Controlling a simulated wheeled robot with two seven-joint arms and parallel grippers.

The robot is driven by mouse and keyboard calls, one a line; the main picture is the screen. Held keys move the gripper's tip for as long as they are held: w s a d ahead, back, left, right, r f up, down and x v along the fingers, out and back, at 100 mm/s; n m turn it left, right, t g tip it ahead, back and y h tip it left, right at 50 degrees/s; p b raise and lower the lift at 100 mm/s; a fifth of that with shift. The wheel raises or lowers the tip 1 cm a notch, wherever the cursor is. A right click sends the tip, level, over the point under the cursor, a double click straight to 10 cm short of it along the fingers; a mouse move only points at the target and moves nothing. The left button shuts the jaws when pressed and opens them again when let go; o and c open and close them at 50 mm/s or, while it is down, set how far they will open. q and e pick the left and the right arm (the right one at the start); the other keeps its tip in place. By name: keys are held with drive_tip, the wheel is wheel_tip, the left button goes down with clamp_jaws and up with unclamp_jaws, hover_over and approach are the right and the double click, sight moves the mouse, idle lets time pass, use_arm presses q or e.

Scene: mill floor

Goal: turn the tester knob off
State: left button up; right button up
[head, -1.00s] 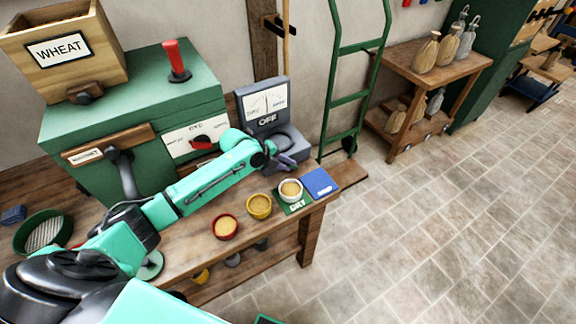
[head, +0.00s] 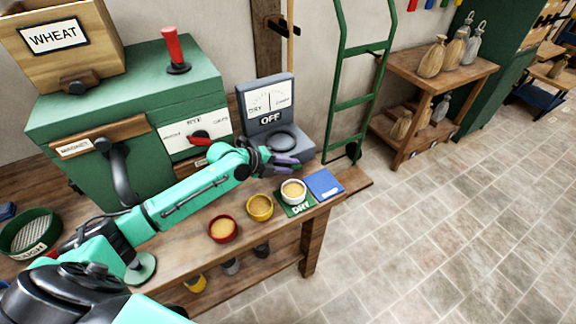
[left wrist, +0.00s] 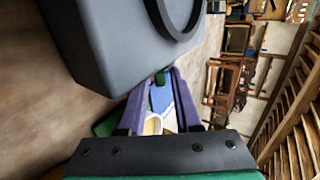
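The grey tester (head: 266,92) stands at the bench's back right, with a dial, a label reading OFF and a dark ring (head: 283,138) on its low base. My left gripper (head: 294,164) is at the front of this base, its purple fingers apart. In the left wrist view the tester's base (left wrist: 105,45) fills the upper left, and the fingers (left wrist: 161,84) reach along its edge. A small dark green piece (left wrist: 161,77), possibly the knob, shows between the fingertips; I cannot tell whether they touch it. The knob is not clear in the head view. My right gripper is not in view.
A white bowl (head: 293,192) on a green DRY mat, a blue card (head: 324,184), a yellow bowl (head: 260,207) and a red bowl (head: 222,229) stand close in front. A green machine (head: 130,100) is left of the tester.

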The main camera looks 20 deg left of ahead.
use_arm(q)
drive_tip(key=shift+o, duration=0.3)
drive_tip(key=shift+s+a+r, duration=0.1)
drive_tip(key=shift+s+a, duration=0.05)
drive_tip(key=b+v, duration=0.1)
drive_tip(key=v, duration=0.5)
drive_tip(key=shift+s+a, duration=0.15)
drive_tip(key=shift+s+a+r, duration=0.1)
drive_tip(key=shift+s+r, duration=0.1)
drive_tip(key=shift+r, duration=0.1)
